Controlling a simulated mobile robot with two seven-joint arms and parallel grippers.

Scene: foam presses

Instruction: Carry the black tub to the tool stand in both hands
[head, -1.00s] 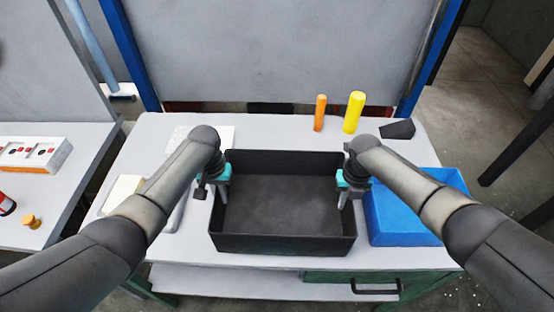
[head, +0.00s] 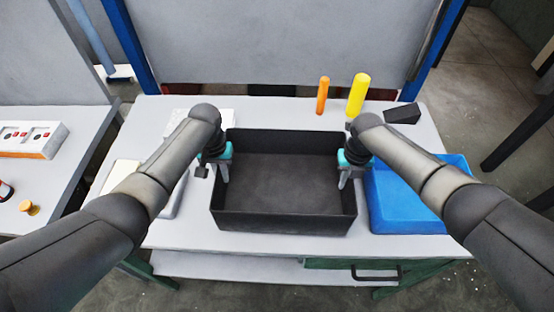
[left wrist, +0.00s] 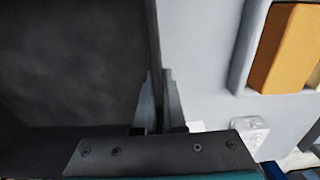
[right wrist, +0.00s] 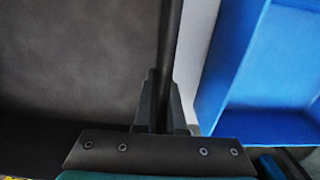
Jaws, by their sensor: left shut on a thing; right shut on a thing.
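The black tub (head: 285,222) is an open, empty rectangular box over the middle of the white table. My left gripper (head: 222,173) is shut on its left wall. My right gripper (head: 344,181) is shut on its right wall. In the left wrist view the tub's wall stands between my left fingers (left wrist: 159,102). In the right wrist view the opposite wall stands between my right fingers (right wrist: 163,105). The tub looks level. I cannot tell for sure whether its bottom touches the table. I cannot identify a tool stand in these views.
A blue bin (head: 408,215) sits close right of the tub. A light tray (left wrist: 247,45) holding an orange block (left wrist: 285,48) lies left. The white table (head: 190,240) has little free room.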

